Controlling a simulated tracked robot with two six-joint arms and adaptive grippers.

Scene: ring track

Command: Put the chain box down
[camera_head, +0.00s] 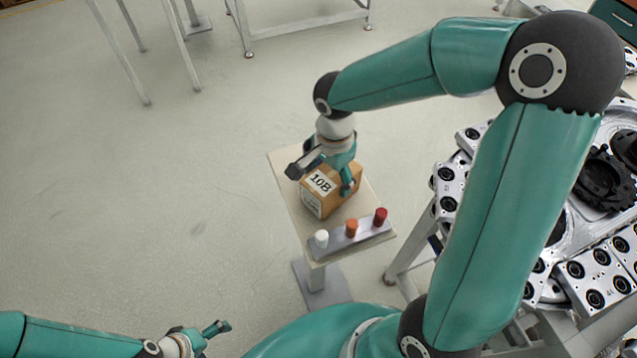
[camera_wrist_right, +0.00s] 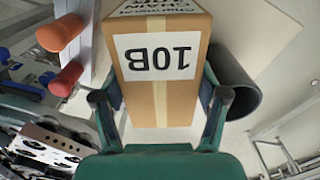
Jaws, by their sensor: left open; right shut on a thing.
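The chain box (camera_head: 316,199) is a brown carton with a white label reading 10B. It is at a small pale table (camera_head: 285,168), over or on its top; I cannot tell whether its underside touches. My right gripper (camera_head: 327,178) is shut on the box, with a finger on each side. In the right wrist view the box (camera_wrist_right: 160,103) fills the middle, between the two fingertips of the right gripper (camera_wrist_right: 160,95). My left gripper (camera_head: 205,335) is open and empty at the bottom left, away from the table.
A grey strip (camera_head: 341,243) on the table's near edge holds a white peg (camera_head: 321,239), an orange peg (camera_head: 351,228) and a red peg (camera_head: 381,217), close to the box. A machine with metal blocks (camera_head: 600,270) stands at right. Floor at left is clear.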

